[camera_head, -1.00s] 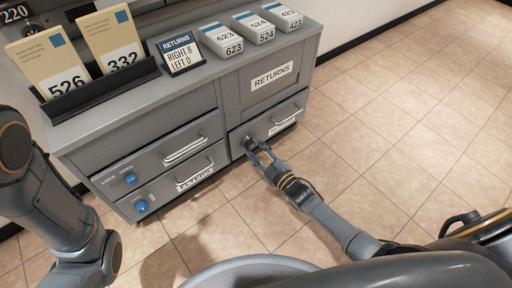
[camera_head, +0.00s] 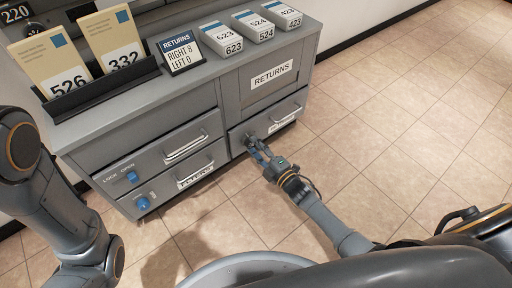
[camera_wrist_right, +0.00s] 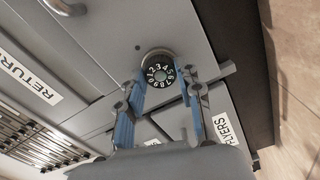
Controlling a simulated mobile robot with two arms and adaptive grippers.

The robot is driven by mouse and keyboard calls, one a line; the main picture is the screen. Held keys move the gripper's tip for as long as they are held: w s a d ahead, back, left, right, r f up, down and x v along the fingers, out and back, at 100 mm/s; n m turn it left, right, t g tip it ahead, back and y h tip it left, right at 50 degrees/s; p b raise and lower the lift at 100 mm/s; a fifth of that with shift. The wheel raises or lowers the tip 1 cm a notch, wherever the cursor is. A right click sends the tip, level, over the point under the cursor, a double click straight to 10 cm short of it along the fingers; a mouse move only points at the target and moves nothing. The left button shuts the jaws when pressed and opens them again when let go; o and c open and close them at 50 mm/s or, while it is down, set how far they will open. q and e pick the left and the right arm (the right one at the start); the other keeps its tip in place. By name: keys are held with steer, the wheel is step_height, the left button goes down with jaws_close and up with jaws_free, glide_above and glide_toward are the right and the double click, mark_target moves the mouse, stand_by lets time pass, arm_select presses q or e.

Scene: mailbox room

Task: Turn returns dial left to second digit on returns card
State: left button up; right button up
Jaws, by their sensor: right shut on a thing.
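The returns card (camera_head: 181,53) stands on the cabinet top and reads "RIGHT 8, LEFT 0". My right gripper (camera_wrist_right: 163,84) is shut on the dial, one finger on each side. In the head view my right gripper (camera_head: 253,142) hides most of the dial. My left arm shows at the left edge, its gripper out of view.
The RETURNS panel (camera_head: 272,75) is above the dial. Left drawers carry a blue lock knob (camera_head: 132,177) and handles. Labelled boxes (camera_head: 252,26) and a holder (camera_head: 101,89) with 526 and 332 cards stand on top. The tiled floor at the right is clear.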

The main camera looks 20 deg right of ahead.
steer(key=shift+f, duration=0.1)
steer(key=o, duration=1.1)
steer(key=shift+o, duration=0.3)
steer(key=shift+m, duration=0.3)
